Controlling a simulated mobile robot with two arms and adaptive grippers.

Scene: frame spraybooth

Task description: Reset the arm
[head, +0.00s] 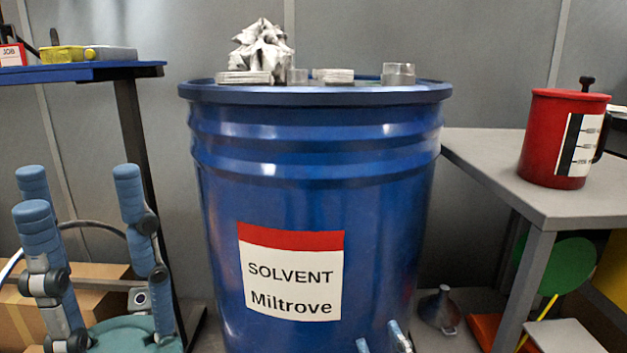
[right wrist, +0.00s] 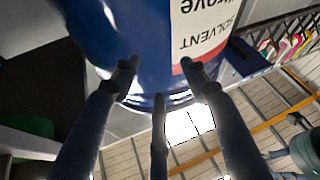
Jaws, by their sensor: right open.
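My left gripper (head: 82,190) is at the lower left in the head view. Its blue-padded fingers point up and stand wide apart, with nothing between them. My right gripper (head: 379,338) shows only as fingertips at the bottom edge, in front of the blue drum (head: 400,230). In the right wrist view my right gripper (right wrist: 161,75) is open, its three dark fingers apart and empty. The drum (right wrist: 110,25) is beyond its tips, with its solvent label (right wrist: 205,30) upside down. I cannot tell whether the fingertips touch the drum.
The drum lid (head: 310,95) carries crumpled cloth (head: 262,50) and metal tins (head: 398,74). A red can (head: 550,138) stands on the grey table (head: 500,165) at right. A blue shelf (head: 80,72) is at upper left, above a cardboard box (head: 90,285). A funnel (head: 439,310) is below the table.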

